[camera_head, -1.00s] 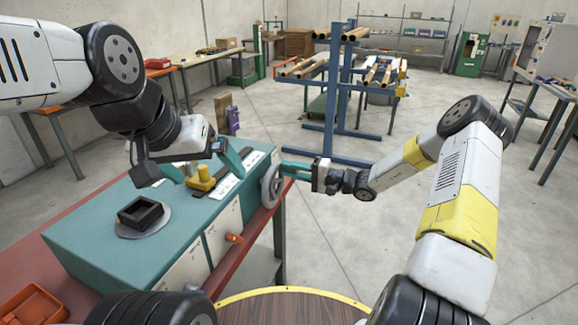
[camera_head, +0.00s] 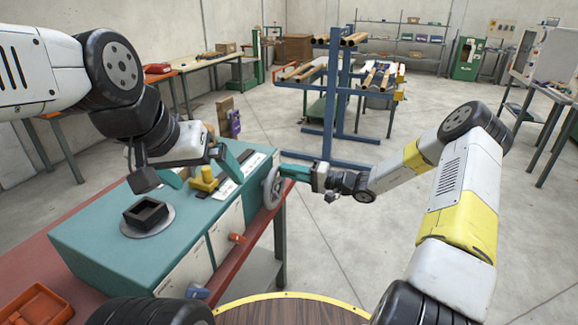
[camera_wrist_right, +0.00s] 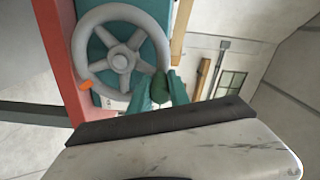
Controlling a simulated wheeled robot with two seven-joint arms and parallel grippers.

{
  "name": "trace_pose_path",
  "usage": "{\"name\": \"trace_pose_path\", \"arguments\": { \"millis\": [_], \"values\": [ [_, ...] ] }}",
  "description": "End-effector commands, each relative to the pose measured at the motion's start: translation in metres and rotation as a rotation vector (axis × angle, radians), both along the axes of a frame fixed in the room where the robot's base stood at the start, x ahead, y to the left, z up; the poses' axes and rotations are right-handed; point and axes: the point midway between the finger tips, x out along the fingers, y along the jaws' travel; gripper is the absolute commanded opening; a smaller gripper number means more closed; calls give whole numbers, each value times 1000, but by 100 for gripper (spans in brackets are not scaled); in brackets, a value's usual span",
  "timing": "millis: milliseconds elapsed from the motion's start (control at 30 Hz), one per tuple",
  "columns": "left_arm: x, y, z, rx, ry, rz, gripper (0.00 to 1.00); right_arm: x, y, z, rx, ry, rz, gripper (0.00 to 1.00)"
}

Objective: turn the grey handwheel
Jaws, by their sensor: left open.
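The grey handwheel (camera_head: 271,187) is on the right end of the teal machine (camera_head: 120,250). In the right wrist view it is a spoked wheel (camera_wrist_right: 121,62) seen face on, with a dark green handle (camera_wrist_right: 160,86) at its lower right rim. My right gripper (camera_head: 289,172) reaches the wheel from the right. Its teal fingers (camera_wrist_right: 161,88) stand close on both sides of the handle and look shut on it. My left gripper (camera_head: 209,182) is open above the machine top, its fingers either side of a yellow block (camera_head: 204,179).
A square black holder on a grey disc (camera_head: 147,216) is on the machine top. An orange tray (camera_head: 35,305) lies on the red bench. A blue rack (camera_head: 333,110) stands behind; the floor right of the wheel is clear.

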Motion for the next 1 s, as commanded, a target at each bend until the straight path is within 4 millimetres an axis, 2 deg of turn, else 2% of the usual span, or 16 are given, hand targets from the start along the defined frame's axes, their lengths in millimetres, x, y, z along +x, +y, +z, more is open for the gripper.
{"name": "trace_pose_path", "arguments": {
  "millis": [33,100,467,567,800,1000],
  "values": [
    [0,0,0,0,0,0,100,-1,-1,-2,-1,3,-1,30],
    [0,0,0,0,0,0,100,-1,-1,-1,-1,3,-1,44],
    [0,0,0,0,0,0,100,-1,-3,-1,0,2,-1,44],
    [0,0,0,0,0,0,100,-5,-13,-1,0,2,-3,44],
    [0,0,0,0,0,0,100,-21,-52,-1,-1,4,-3,44],
    [0,0,0,0,0,0,100,-29,-71,-1,-1,2,-2,44]
  ]
}}
